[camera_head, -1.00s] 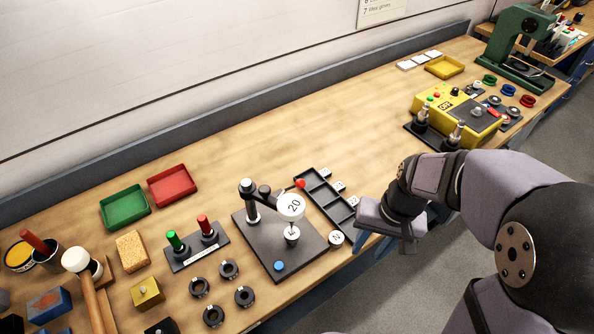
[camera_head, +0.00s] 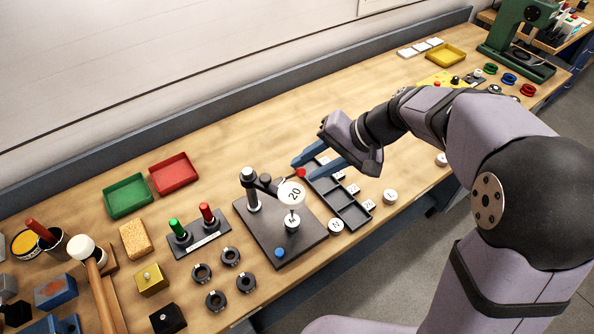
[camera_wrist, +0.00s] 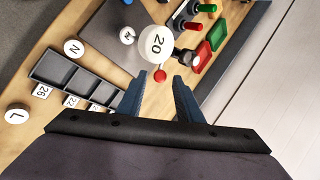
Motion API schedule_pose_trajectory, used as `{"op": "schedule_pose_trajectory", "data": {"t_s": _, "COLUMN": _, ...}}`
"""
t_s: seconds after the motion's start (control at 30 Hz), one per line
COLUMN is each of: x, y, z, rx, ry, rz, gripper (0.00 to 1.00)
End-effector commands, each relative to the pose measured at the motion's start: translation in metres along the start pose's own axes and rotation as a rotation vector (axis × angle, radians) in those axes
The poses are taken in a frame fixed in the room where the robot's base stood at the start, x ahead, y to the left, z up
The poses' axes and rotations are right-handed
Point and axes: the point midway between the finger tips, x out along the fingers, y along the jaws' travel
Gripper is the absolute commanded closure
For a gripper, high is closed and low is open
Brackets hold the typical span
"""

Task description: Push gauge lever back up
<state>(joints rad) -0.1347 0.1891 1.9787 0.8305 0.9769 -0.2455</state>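The gauge stand has a dark base plate (camera_head: 262,240), a post and a white round dial (camera_head: 291,192) reading 20. Its lever ends in a red knob (camera_head: 300,173) beside the dial. A small round piece marked M (camera_head: 292,223) sits under the dial. My gripper (camera_head: 304,162) is open with blue fingers, just behind and beside the red knob. In the wrist view the red knob (camera_wrist: 160,76) lies just beyond the gap between the fingertips (camera_wrist: 156,82), with nothing held. I cannot tell whether a finger touches the lever.
A dark compartment tray (camera_head: 340,203) with number labels stands right of the gauge, beneath my gripper. A round piece marked N (camera_head: 336,225) is near the front edge. Green (camera_head: 127,196) and red (camera_head: 173,173) trays lie left, and the bench behind the gauge is clear.

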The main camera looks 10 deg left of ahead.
Motion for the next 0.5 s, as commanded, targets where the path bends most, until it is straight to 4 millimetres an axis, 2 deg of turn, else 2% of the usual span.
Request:
{"op": "schedule_pose_trajectory", "data": {"t_s": 0.3, "x": 0.039, "y": -0.001, "z": 0.001, "rx": 0.0, "ry": -0.004, "rz": 0.001, "gripper": 0.67}}
{"op": "schedule_pose_trajectory", "data": {"t_s": 0.5, "x": 0.05, "y": 0.0, "z": 0.0, "rx": 0.0, "ry": -0.001, "rz": 0.001, "gripper": 0.67}}
